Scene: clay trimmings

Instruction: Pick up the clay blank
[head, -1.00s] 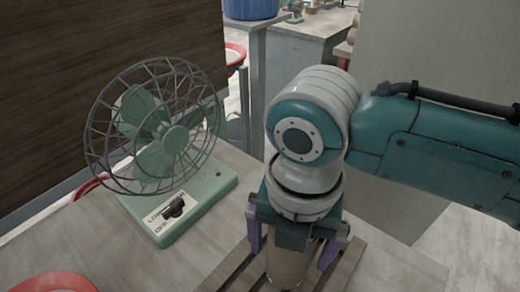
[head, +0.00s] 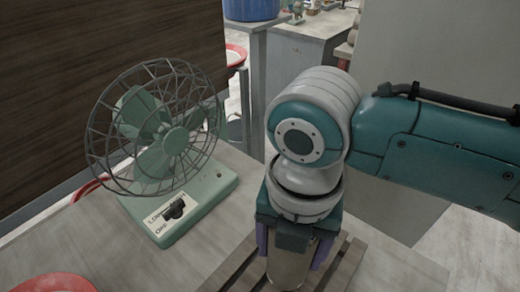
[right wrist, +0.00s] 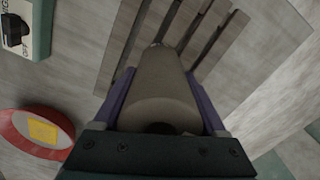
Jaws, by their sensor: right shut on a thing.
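The clay blank (head: 287,270) is a grey-brown, roughly cylindrical piece standing at the slatted wooden rack. It also shows in the right wrist view (right wrist: 160,85), running away from the gripper. My right gripper (head: 290,262) points down over it, with a purple finger on each side. In the right wrist view the fingers (right wrist: 162,105) are closed against the blank's sides. My left gripper is not in view.
A green fan (head: 160,130) with a wire cage stands on the table to the left. A red-rimmed dish (head: 55,284) lies at the lower left; in the right wrist view a red-rimmed dish (right wrist: 14,140) holds something yellow. The slatted rack (head: 345,268) lies under the gripper.

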